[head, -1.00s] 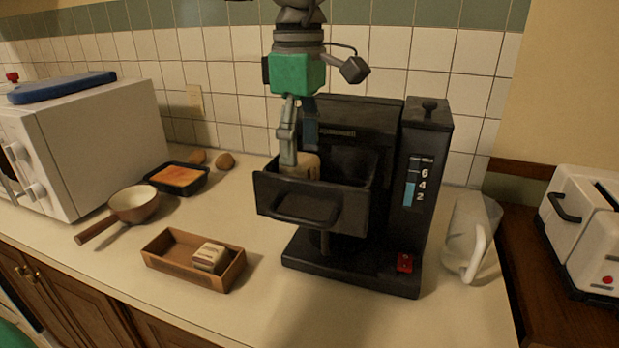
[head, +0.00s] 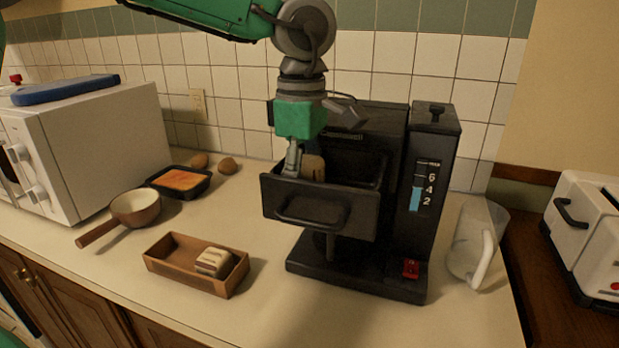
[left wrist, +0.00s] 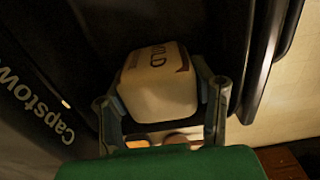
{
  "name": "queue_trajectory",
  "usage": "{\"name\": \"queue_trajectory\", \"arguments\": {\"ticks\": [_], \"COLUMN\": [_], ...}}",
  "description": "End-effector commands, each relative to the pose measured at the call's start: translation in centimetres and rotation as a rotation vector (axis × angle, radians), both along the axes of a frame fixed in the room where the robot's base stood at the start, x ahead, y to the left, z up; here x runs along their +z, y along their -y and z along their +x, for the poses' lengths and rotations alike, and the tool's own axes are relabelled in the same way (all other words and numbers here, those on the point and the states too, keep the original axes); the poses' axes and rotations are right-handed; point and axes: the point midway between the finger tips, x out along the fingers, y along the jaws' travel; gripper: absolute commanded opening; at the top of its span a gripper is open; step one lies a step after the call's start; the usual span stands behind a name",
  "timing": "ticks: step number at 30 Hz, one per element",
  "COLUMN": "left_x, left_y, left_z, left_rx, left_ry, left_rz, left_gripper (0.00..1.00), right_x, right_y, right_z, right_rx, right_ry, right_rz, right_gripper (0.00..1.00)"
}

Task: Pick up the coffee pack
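A pale, rounded block-like pack (head: 314,168) with dark lettering, apparently the coffee pack, stands in the pulled-out drawer (head: 320,205) of the black coffee maker. My left gripper (head: 293,165) points down into the drawer beside it. In the left wrist view the pack (left wrist: 158,85) sits between the two fingertips of my left gripper (left wrist: 162,90). The fingers are at or very near its sides; whether they press on it I cannot tell. The drawer front hides the pack's lower part. A similar pale pack (head: 213,262) lies in a wooden box (head: 172,268). My right gripper is not in view.
The coffee maker (head: 428,180) stands close around the gripper. A clear jug (head: 470,240) is to its right, a toaster (head: 590,235) beyond. A pan (head: 135,207), a black tray (head: 195,188) and a microwave (head: 100,140) are left. The front counter is mostly clear.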

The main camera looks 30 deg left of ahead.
Motion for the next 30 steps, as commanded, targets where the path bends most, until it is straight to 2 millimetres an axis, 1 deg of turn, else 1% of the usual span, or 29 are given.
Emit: {"name": "queue_trajectory", "arguments": {"ticks": [1,8,9,13,16,20,27,30], "left_x": [-0.2,-0.2,-0.2,-0.2,0.2,2.2,7.2,8.6], "left_y": [-0.3,-0.2,-0.2,-0.2,-0.2,-0.1,-0.1,-0.1], "left_z": [-0.1,-0.1,-0.1,-0.1,-0.1,-0.1,0.0,0.0], "left_rx": [0.001,0.001,0.001,0.001,0.001,0.001,0.002,0.002], "left_ry": [-0.006,-0.008,-0.009,-0.009,-0.007,-0.004,-0.003,-0.003], "left_rz": [0.008,0.012,0.011,0.011,0.011,0.008,0.008,0.008], "left_gripper": [0.3,0.29,0.26,0.26,0.26,0.26,0.26,0.26], "right_x": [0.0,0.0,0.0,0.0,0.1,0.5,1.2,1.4], "right_y": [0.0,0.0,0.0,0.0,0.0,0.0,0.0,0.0], "right_z": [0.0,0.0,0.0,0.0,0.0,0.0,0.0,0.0], "right_rx": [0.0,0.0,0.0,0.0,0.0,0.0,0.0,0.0], "right_ry": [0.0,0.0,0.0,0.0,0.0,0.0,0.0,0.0], "right_rz": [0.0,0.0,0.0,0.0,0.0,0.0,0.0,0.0], "right_gripper": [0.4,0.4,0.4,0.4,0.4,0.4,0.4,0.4]}}
